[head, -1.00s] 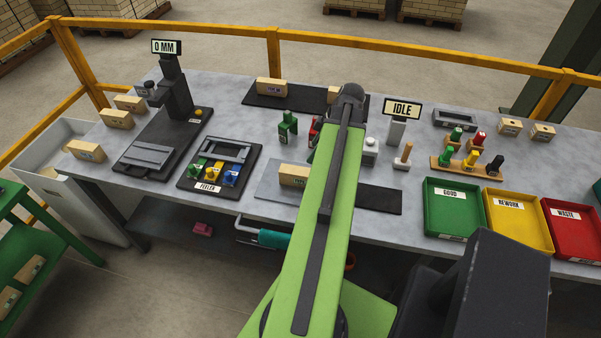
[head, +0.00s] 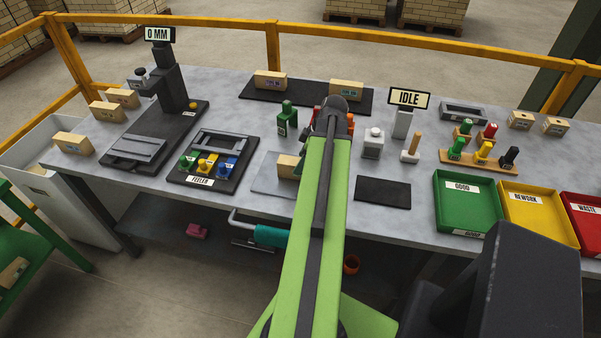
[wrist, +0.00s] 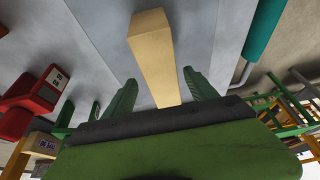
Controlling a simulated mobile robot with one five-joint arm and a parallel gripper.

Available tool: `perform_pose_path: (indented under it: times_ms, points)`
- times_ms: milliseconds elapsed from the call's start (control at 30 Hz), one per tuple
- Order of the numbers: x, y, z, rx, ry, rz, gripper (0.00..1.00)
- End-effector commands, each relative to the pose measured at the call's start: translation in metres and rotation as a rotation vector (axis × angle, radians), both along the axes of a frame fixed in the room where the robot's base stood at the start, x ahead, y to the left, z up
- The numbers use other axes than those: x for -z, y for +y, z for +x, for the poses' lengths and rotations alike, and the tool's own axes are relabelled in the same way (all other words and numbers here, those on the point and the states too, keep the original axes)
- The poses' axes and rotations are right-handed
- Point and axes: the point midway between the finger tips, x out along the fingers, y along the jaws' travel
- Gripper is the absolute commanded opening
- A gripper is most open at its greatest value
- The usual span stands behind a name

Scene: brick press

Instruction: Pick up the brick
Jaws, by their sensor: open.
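A tan brick (head: 286,166) lies on the light grey plate at the front of the bench, its right part hidden behind my arm. In the wrist view the brick (wrist: 151,45) shows as a long block running in between my two green fingers. My gripper (wrist: 159,77) is open, with a finger to each side of the brick and a visible gap on both sides. I cannot tell how far the fingertips are above the plate. In the head view my arm hides the gripper.
A feeler tray (head: 216,160) and a press-like stand (head: 172,85) are to the left. A white-topped block (head: 373,145), a dark mat (head: 383,192) and green (head: 468,205), yellow and red bins are to the right. A red labelled object (wrist: 38,92) is near my gripper.

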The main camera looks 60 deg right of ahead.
Motion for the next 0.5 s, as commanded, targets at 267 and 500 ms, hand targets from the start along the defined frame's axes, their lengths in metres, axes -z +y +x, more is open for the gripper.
perform_pose_path:
  times_ms: [267,500]
  points:
    - [0.038,0.007,0.012,-0.002,0.0,-0.001,0.66]
    - [0.047,0.009,0.019,0.0,0.0,-0.001,0.66]
